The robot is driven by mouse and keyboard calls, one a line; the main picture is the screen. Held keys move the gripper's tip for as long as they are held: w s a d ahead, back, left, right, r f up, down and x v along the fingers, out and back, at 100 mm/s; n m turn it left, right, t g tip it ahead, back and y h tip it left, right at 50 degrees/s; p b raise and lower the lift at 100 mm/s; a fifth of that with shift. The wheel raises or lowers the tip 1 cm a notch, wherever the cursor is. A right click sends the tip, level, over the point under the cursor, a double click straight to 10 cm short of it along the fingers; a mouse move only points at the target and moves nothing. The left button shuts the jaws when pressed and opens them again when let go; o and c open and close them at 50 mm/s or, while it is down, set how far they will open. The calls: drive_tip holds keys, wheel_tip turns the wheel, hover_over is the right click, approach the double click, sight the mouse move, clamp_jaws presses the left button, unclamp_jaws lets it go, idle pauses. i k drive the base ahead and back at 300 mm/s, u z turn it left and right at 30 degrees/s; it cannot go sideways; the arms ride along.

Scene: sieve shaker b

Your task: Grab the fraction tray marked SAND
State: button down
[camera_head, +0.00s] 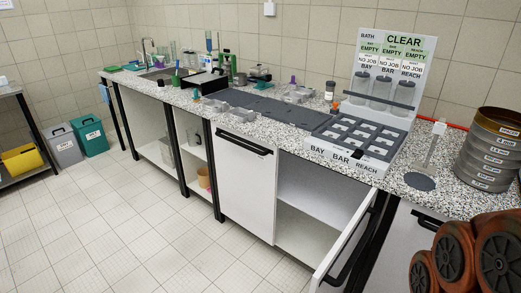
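No tray with a readable SAND marking shows. My gripper is not in view.
A sieve stack (489,150) stands at the bench's right end. A rack marked BAY, BAR, REACH (352,142) stands before a CLEAR board (403,46). A cabinet door (349,243) hangs open into the floor space. The tiled floor (120,215) at left is clear.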

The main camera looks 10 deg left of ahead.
sight(216, 106)
drive_tip(key=k, duration=1.65)
drive_tip(key=u, duration=0.9)
drive_tip(key=i, duration=4.2)
drive_tip(key=u, duration=0.05)
